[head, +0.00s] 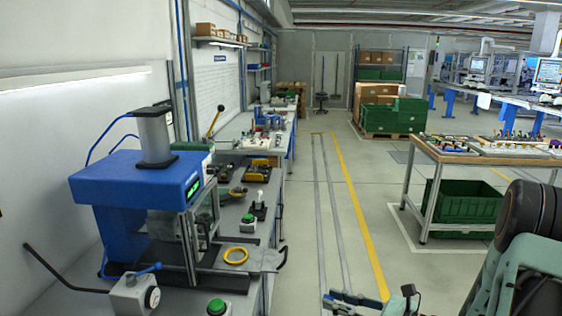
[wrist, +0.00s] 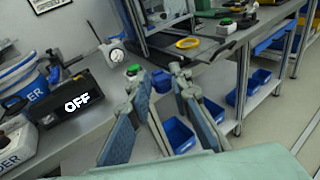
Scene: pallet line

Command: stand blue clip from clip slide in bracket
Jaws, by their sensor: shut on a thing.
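My gripper (wrist: 160,76) reaches over the front edge of the workbench in the wrist view. Its two fingers are shut on a small dark blue piece (wrist: 161,82), which I take to be the blue clip; it is small and partly hidden by the fingertips. My gripper also shows at the bottom edge of the head view (head: 372,300), over the floor right of the bench and partly cut off. I cannot make out the clip slide or the bracket for sure in either view.
A blue press (head: 135,180) stands on the left workbench (head: 225,292), with a yellow ring (head: 236,255) and green button boxes beside it. Blue bins (wrist: 180,135) sit below the bench. A table (head: 450,150) with a green crate (head: 465,200) stands right. The marked aisle between is clear.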

